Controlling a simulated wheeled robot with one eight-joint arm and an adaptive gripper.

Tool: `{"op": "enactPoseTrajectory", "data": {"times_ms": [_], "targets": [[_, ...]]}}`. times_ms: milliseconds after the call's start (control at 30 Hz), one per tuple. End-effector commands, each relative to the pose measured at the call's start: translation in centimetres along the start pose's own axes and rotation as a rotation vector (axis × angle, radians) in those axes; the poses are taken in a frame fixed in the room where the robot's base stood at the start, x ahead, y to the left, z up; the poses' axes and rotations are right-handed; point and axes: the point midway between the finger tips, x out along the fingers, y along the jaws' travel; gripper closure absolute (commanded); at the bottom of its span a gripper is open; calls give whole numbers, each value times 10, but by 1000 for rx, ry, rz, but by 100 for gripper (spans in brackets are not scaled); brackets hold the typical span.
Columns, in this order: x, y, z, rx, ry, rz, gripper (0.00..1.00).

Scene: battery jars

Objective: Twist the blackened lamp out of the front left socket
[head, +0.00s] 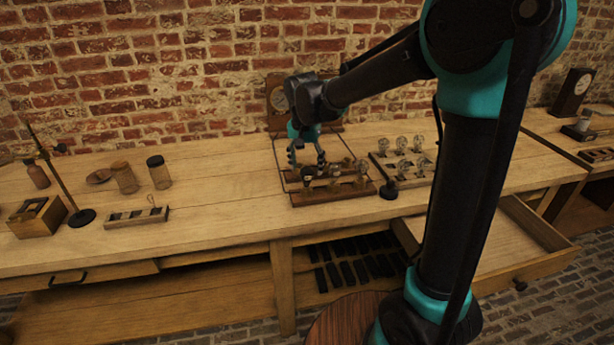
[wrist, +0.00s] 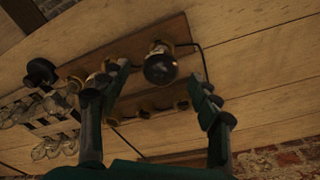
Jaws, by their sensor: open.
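A dark, blackened lamp (wrist: 160,68) stands in an end socket of the wooden lamp board (wrist: 178,27), between and beyond my fingertips in the wrist view. In the head view this lamp (head: 308,175) is at the front left of the board (head: 335,195), partly hidden by my gripper. My gripper (head: 307,161) is open above the board's left part; in the wrist view its two fingers (wrist: 159,72) are spread on either side of the lamp. I cannot tell whether they touch it. An amber lamp (head: 361,171) stands at the board's right end.
A rack of clear lamps (head: 402,165) and a small black stand (head: 388,190) are right of the board. Jars (head: 158,172), a metal stand (head: 82,217) and a wooden box (head: 38,216) are left. Bare bench (head: 225,190) lies between. A drawer (head: 505,245) is open at right.

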Motion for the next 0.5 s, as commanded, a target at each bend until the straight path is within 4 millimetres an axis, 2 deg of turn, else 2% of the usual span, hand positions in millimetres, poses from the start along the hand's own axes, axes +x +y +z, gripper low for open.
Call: {"op": "enactPoseTrajectory", "data": {"times_ms": [200, 500], "targets": [[32, 0, -1, 0, 0, 0, 37], [46, 0, 0, -1, 0, 0, 37]]}}
